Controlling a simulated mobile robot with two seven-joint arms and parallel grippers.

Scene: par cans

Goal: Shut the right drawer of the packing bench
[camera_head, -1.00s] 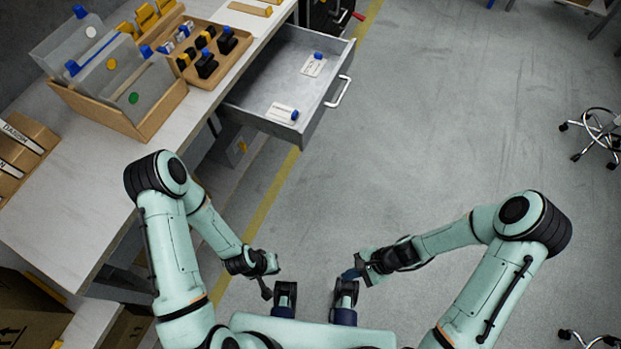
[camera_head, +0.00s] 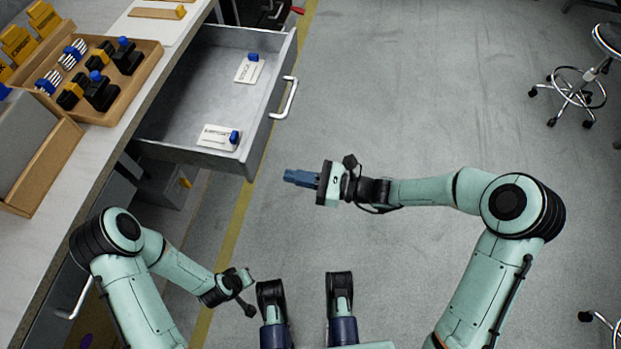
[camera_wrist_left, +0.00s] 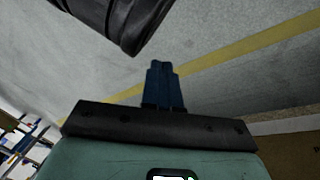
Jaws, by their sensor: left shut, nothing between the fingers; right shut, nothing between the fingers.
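The grey metal right drawer (camera_head: 185,95) of the packing bench (camera_head: 110,150) stands pulled out in the head view, with its bar handle (camera_head: 285,98) on the front panel. My right gripper (camera_head: 292,177) has its blue fingers shut and empty, pointing left. It is in front of the drawer, below the handle in the picture and apart from the front panel. My left gripper (camera_head: 240,280) is low near the bench, its fingers not clearly visible there. In the left wrist view its blue fingers (camera_wrist_left: 160,80) are shut and empty above the floor.
Two white cards with blue clips, one nearer (camera_head: 218,138) and one farther (camera_head: 248,68), lie in the drawer. A wooden tray (camera_head: 140,85) of blue, black and yellow items stands on the bench. A wheeled stool (camera_head: 570,90) is far right; the floor between is clear.

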